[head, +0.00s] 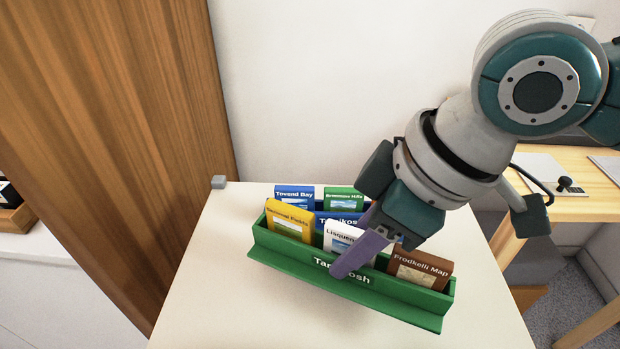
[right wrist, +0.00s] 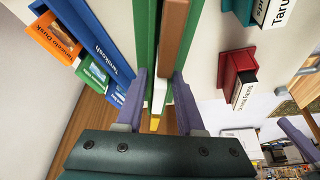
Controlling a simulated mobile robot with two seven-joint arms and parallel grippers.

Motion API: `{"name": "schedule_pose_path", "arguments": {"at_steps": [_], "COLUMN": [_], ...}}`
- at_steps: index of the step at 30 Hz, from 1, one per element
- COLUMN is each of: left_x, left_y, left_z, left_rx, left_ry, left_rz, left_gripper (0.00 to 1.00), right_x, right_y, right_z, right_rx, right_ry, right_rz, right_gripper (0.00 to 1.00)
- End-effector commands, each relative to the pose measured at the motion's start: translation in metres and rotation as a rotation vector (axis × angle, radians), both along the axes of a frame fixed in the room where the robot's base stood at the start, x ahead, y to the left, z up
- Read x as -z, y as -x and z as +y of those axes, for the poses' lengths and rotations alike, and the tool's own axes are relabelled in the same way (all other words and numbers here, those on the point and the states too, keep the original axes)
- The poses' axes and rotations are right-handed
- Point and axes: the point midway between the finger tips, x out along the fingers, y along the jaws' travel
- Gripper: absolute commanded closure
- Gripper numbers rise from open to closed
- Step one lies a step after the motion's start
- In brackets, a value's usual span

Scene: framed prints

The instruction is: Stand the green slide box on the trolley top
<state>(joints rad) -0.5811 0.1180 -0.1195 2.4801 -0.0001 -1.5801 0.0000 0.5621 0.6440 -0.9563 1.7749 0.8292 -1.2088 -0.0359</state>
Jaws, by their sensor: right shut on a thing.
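The green slide box (head: 290,262) is a long open holder with a lettered front and several upright cards in yellow, white and brown. It is upright over the cream trolley top (head: 205,290), set at a slant in the head view; I cannot tell whether it touches the top. My right gripper (head: 365,250) is shut across its long walls, one purple finger showing in front of the lettering. In the right wrist view the green walls (right wrist: 180,70) run between both fingers. The arm hides part of the box's far side. My left gripper is out of view.
A blue slide box (head: 340,216) with cards stands close behind the green one; it also shows in the right wrist view (right wrist: 118,62). That view also shows a red slide box (right wrist: 236,70). A grey corner block (head: 218,182) marks the top's far left. The top's left side is clear.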

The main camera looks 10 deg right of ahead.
Motion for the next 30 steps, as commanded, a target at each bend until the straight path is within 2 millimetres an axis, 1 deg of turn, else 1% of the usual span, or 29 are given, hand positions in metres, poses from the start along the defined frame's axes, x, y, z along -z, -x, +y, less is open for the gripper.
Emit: {"name": "schedule_pose_path", "arguments": {"at_steps": [2,6,9,12,18,22,23,30], "left_x": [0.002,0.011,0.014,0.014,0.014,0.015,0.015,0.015], "left_y": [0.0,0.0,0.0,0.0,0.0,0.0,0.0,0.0], "left_z": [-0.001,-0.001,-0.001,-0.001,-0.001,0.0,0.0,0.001], "left_rx": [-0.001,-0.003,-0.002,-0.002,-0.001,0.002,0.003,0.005], "left_ry": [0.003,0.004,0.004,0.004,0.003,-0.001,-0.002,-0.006], "left_rz": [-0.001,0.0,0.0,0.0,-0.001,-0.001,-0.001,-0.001], "left_gripper": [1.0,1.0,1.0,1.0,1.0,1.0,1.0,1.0], "right_x": [0.006,0.029,0.042,0.045,0.044,0.048,0.047,0.047], "right_y": [0.0,0.0,0.0,0.0,0.0,0.0,0.0,0.0], "right_z": [0.0,0.0,0.0,0.0,0.0,0.0,0.0,0.0], "right_rx": [0.0,0.002,0.0,0.0,0.0,0.0,0.0,0.0], "right_ry": [0.0,0.0,-0.001,0.0,-0.001,0.0,0.001,0.001], "right_rz": [0.0,0.0,-0.001,-0.001,-0.002,-0.001,0.0,0.0], "right_gripper": [1.0,1.0,1.0,1.0,1.0,1.0,0.6,0.33]}}
